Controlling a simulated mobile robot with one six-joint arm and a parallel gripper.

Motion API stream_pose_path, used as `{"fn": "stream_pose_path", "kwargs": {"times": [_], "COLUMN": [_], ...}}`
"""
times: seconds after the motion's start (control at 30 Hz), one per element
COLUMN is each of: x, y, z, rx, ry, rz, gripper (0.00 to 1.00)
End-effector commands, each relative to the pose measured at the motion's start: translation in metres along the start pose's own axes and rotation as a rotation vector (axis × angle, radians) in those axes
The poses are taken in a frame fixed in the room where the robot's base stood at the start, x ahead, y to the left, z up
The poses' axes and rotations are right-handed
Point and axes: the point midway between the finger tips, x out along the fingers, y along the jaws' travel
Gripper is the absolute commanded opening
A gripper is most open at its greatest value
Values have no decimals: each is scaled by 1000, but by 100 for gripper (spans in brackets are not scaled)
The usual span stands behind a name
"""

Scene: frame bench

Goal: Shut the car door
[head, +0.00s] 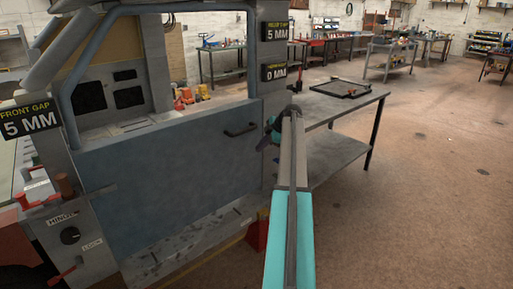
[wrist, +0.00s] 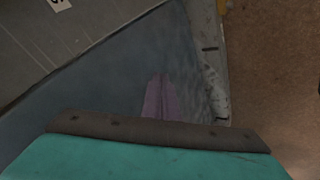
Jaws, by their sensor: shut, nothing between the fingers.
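The car door (head: 160,175) is a blue-grey panel with a tubular window frame. In the head view it spans the opening between the front post and the rear post, and looks flush or nearly so; I cannot tell whether it is latched. Its dark handle (head: 240,130) is near the upper right of the panel. My gripper (head: 268,134) is at the door's rear edge, right of the handle; my arm partly hides that area. In the wrist view the door (wrist: 95,85) lies behind the shut, empty purple fingers (wrist: 161,82). Contact is unclear.
Signs read front gap 5 MM (head: 30,123), 5 MM (head: 275,31) and 0 MM (head: 274,72). A hinge and lock panel (head: 75,235) stands at the left. A grey workbench (head: 340,110) with a dark tray is right of my arm. Open floor (head: 430,200) lies at the right.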

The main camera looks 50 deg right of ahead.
Motion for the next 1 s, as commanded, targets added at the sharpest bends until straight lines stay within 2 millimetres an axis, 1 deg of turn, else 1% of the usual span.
{"fn": "stream_pose_path", "kwargs": {"times": [0.03,0.1,0.3,0.5,0.7,1.0], "x": [-11,-22,-52,-78,-89,-90], "y": [4,6,12,16,18,18], "z": [4,5,7,9,10,9], "rx": [1,1,-1,-2,-2,-3], "ry": [-3,-3,-2,-2,-1,0], "rz": [6,4,3,1,-2,-2], "gripper": [0,0,0,0,0,0]}}
